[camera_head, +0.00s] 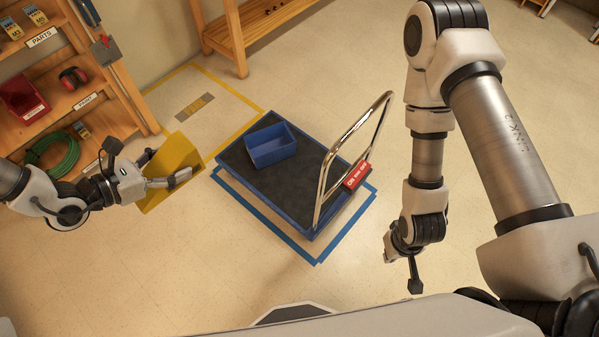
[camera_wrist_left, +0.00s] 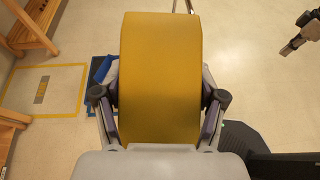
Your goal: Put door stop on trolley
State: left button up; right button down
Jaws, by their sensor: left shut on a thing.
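The door stop is a yellow wedge (camera_head: 173,166). My left gripper (camera_head: 168,180) is shut on it and holds it in the air, left of the trolley. In the left wrist view the door stop (camera_wrist_left: 160,75) fills the middle, with a finger on each side. The trolley (camera_head: 300,180) has a dark deck, blue edges and a chrome handle at its right side. It stands on the floor inside a blue tape outline. In the left wrist view the door stop hides most of the trolley. My right gripper (camera_head: 402,270) hangs right of the trolley, and its fingers are unclear.
A blue bin (camera_head: 270,145) sits on the far part of the trolley deck; the near deck is bare. The upright handle (camera_head: 345,150) carries a red tag. A wooden shelf (camera_head: 75,95) with a green hose stands at the left, and a wooden bench (camera_head: 240,30) at the back.

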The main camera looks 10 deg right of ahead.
aim_at(308, 180)
jog(key=i+l, duration=0.1)
jog(key=l, duration=0.45)
jog(key=l+u, duration=0.1)
jog(key=l, duration=0.4)
jog(key=i+l, duration=0.15)
jog(key=l, duration=0.4)
jog(key=i+l, duration=0.15)
jog(key=i, duration=0.25)
jog(key=i+l+u, duration=0.1)
jog(key=i, duration=0.3)
